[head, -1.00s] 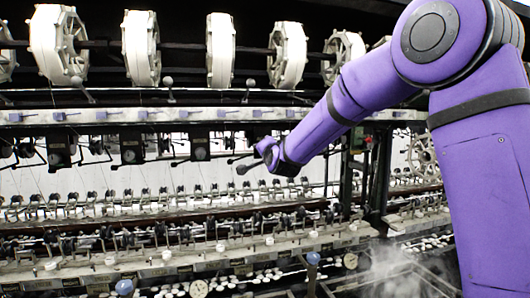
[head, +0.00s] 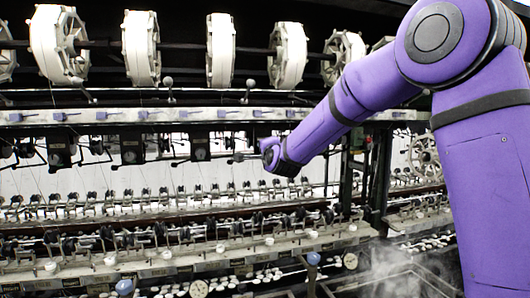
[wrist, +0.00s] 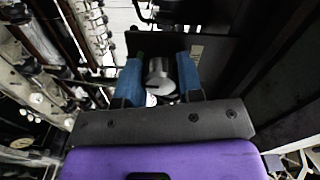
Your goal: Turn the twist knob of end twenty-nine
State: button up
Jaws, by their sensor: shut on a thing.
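In the wrist view, my gripper (wrist: 160,78) has its two blue fingers closed on the sides of a grey rounded knob (wrist: 159,72). The knob's metal face shows between the fingers, and a small white patch shows below it. No label tells me which end this knob belongs to. In the head view, my gripper (head: 248,157) is small and dark at the end of my purple arm, in front of the machine's middle bar. The knob cannot be made out there.
White reels (head: 221,50) hang along the top of the machine. A pale rail (head: 190,115) with several purple levers runs below them. Rows of small guides and a pale ledge (head: 130,270) lie lower down. A dark panel (wrist: 215,50) stands close behind the fingers.

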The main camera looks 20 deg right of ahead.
jog(key=o, duration=0.9)
jog(key=shift+s, duration=0.1)
jog(key=s, duration=1)
jog(key=shift+s, duration=0.35)
jog(key=s+d+f+n+g, duration=0.2)
jog(key=s+n+g, duration=0.2)
jog(key=s, duration=0.8)
jog(key=s+d+f+n+g, duration=0.2)
jog(key=s+n, duration=0.4)
jog(key=s, duration=0.7)
jog(key=s+d+f+n+g, duration=0.3)
jog(key=s+n+g, duration=0.2)
jog(key=s, duration=0.8)
jog(key=shift+s+f+g, duration=0.25)
jog(key=shift+f+g, duration=0.05)
jog(key=shift+g, duration=0.6)
